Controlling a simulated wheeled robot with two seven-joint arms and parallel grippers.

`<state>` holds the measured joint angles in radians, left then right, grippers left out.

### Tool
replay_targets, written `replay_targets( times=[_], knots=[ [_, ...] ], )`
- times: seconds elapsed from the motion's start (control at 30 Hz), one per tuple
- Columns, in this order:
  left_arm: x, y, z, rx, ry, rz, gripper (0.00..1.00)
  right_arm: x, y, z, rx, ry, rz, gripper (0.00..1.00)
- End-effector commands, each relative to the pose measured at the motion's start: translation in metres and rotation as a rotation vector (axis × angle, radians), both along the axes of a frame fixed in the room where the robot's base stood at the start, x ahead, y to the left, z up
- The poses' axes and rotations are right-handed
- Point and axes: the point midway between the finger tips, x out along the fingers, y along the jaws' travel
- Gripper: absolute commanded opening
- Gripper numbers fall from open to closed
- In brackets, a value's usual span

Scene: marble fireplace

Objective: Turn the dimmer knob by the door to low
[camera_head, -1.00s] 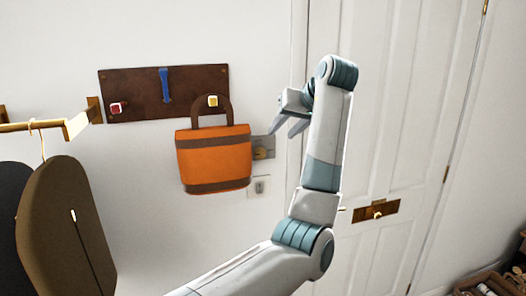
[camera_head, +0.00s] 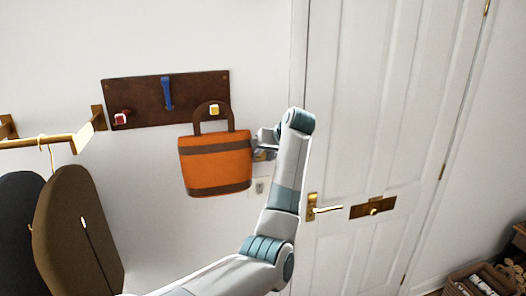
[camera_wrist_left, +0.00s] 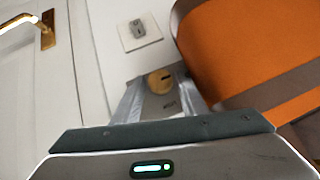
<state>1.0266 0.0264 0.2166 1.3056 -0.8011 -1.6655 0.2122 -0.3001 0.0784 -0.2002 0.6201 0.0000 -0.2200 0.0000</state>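The dimmer knob (camera_wrist_left: 160,82) is a round brass knob with a dark mark on its face, on a grey metal plate (camera_wrist_left: 158,104) on the wall. In the wrist view it lies between and just beyond the fingertips of my left gripper (camera_wrist_left: 160,92), which is open, one finger on each side. I cannot tell whether the fingers touch it. In the head view my left gripper (camera_head: 258,146) is at the wall by the door and hides most of the knob and plate. My right gripper is not in view.
An orange bag (camera_head: 215,163) hangs from a brown peg board (camera_head: 145,97) close beside my left gripper. The white door (camera_head: 375,120) with a brass lever handle (camera_head: 322,208) is to the right. Coats (camera_head: 75,225) hang at left.

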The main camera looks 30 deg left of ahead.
Motion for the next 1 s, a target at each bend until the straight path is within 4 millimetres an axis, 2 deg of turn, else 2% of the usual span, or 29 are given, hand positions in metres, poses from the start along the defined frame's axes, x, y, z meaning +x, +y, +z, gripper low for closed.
replay_targets(
  times=[0.4,0.53,1.0],
  knots=[
    [0.0018,0.0038,-0.0041,0.0,-0.001,0.0,0.38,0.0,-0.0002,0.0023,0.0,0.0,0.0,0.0],
    [0.0019,0.0036,-0.0039,0.0,-0.001,0.0,0.07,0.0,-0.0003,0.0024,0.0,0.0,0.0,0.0],
    [0.0027,0.0027,-0.0039,0.039,0.044,-0.001,0.08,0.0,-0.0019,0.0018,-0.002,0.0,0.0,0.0]
  ],
)
